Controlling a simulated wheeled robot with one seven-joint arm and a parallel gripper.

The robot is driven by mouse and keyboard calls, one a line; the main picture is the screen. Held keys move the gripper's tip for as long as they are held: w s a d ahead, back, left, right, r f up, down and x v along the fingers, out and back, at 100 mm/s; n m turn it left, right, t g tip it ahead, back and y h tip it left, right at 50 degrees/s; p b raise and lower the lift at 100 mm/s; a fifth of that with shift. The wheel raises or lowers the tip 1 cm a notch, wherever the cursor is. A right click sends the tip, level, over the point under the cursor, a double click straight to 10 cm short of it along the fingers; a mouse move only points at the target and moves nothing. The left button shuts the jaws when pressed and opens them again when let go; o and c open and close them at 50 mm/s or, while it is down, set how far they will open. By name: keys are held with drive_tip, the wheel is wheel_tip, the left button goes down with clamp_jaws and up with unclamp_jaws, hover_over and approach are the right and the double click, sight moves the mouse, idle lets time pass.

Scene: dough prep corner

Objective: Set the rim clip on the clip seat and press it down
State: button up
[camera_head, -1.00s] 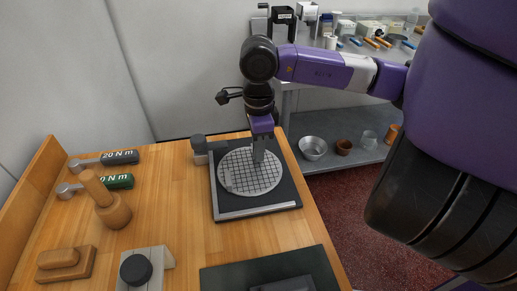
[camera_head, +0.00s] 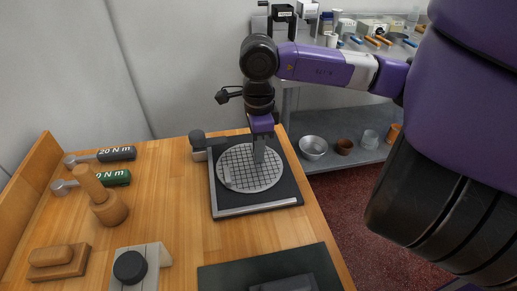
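My gripper (camera_head: 259,155) points straight down over a round, light gridded disc (camera_head: 240,180), right of the disc's middle. Its grey fingers look close together, but I cannot tell whether they are shut or hold anything. The disc lies on a dark square board (camera_head: 285,188) with a pale front strip. A small pale upright piece (camera_head: 227,177) stands at the disc's left side; I cannot tell whether it is the rim clip or the clip seat. No other piece is clearly the clip or its seat. The spot under the fingertips is hidden.
A dark-knobbed block (camera_head: 198,143) stands at the board's back left corner. Two torque wrenches (camera_head: 115,154) (camera_head: 115,178), a wooden pestle-like tool (camera_head: 106,204), a wooden block (camera_head: 58,260) and a grey stand with a black knob (camera_head: 131,267) are left. A dark mat (camera_head: 225,277) lies in front.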

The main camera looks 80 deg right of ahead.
drive_tip(key=o, duration=0.5)
drive_tip(key=shift+r+p, duration=1.45)
drive_tip(key=shift+r, duration=2.6)
